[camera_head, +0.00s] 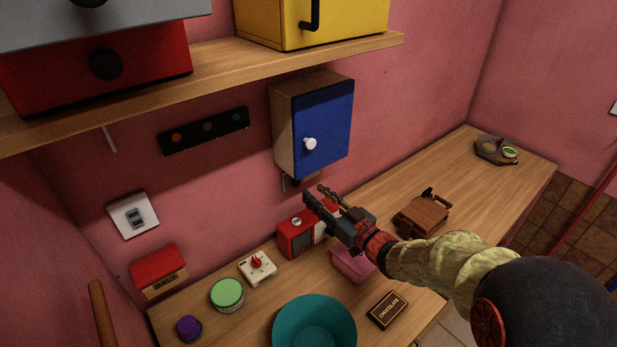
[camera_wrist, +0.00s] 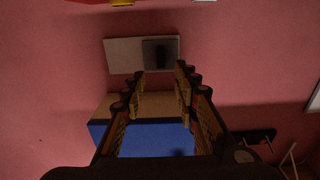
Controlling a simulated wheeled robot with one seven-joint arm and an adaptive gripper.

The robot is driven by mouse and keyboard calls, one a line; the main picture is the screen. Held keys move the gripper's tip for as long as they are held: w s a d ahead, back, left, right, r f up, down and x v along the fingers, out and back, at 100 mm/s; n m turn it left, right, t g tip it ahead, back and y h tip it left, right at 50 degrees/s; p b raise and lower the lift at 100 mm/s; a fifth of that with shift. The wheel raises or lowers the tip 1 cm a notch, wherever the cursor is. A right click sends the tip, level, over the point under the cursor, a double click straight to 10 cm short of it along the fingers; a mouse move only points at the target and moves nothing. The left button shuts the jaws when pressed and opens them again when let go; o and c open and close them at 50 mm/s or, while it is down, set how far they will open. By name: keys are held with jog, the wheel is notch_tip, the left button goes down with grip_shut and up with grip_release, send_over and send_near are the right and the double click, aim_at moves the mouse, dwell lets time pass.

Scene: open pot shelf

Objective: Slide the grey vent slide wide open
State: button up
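The grey vent slide (camera_wrist: 122,56) is a pale grey plate on the pink wall with a dark knob (camera_wrist: 155,53) on its right half in the wrist view. In the head view only a small part of the plate (camera_head: 285,185) shows below the blue-doored cabinet, largely hidden by the cabinet and my gripper. My gripper (camera_head: 315,196) is in front of that wall spot, below the cabinet. In the wrist view its two fingers (camera_wrist: 161,76) are apart with nothing between them, and their tips point toward the plate. I see no contact with the knob.
The blue-doored cabinet (camera_head: 322,130) hangs just above my gripper. A red radio (camera_head: 297,238) and a pink container (camera_head: 350,266) stand on the counter below it. A brown case (camera_head: 423,214) is to the right. A shelf (camera_head: 220,74) runs overhead.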

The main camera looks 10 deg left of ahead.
jog(key=b+x, duration=0.1)
jog(key=x, duration=0.5)
jog(key=shift+w+a+b, duration=0.2)
jog(key=shift+a+b, duration=0.1)
jog(key=shift+b, duration=0.1)
jog(key=shift+c, duration=0.7)
grip_shut()
